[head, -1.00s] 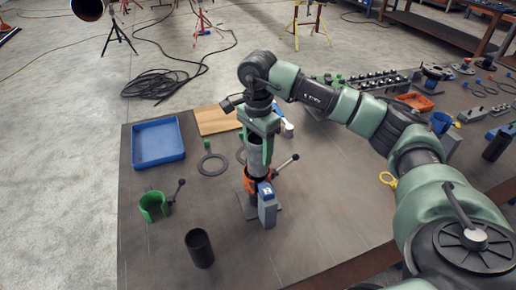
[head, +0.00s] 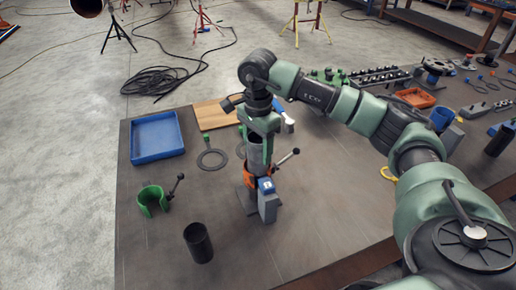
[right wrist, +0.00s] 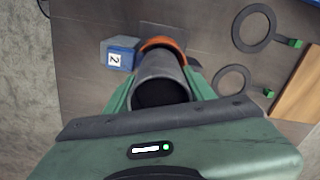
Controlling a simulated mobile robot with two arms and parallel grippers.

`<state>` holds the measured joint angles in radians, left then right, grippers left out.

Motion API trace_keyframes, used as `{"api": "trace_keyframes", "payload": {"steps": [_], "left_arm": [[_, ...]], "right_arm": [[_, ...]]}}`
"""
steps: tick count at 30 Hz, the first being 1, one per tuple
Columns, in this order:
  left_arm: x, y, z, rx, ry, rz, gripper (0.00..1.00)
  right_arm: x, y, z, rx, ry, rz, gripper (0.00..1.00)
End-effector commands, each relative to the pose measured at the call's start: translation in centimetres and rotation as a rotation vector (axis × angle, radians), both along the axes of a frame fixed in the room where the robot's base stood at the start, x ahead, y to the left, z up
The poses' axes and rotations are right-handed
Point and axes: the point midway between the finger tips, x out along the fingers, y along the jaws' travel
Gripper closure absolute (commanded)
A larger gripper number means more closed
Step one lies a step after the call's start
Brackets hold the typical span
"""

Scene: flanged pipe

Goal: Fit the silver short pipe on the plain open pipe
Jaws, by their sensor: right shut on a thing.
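My right gripper (head: 258,150) is shut on the silver short pipe (head: 254,146) and holds it upright, its open end facing up. In the right wrist view the pipe (right wrist: 163,70) sits between the green fingers, with its dark bore toward the camera. Below it is an orange clamp (head: 247,176) on a stand with a block marked 2 (head: 267,203). The plain open pipe in the clamp is mostly hidden by the gripper and silver pipe. I cannot tell whether the two pipes touch. My left gripper is not in view.
A blue tray (head: 157,153), a green clamp piece (head: 152,201) and a black pipe (head: 198,243) stand on the left of the table. Flat rings (head: 212,159) and a wooden board (head: 216,114) lie behind the clamp. The table's front middle is clear.

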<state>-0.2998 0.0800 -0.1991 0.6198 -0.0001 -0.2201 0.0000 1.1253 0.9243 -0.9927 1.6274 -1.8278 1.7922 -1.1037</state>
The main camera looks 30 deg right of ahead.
Motion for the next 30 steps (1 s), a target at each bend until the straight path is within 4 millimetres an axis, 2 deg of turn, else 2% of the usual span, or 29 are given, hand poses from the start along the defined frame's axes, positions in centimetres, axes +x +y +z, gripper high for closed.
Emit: {"api": "trace_keyframes", "payload": {"steps": [9,21,22,24,30], "left_arm": [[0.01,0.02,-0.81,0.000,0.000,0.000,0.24],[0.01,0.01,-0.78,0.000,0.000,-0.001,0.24],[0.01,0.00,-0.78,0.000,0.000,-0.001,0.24],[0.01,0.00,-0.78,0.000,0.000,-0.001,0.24],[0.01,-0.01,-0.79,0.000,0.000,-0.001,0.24]], "right_arm": [[0.05,-0.01,-0.77,0.000,-0.002,0.000,1.00],[0.05,-0.01,-0.75,0.000,-0.002,0.000,1.00],[0.05,-0.01,-0.75,0.000,-0.002,0.000,0.41],[0.05,-0.01,-0.75,0.000,-0.002,0.000,0.21],[0.03,-0.02,-0.80,0.000,-0.001,0.000,0.21]]}}
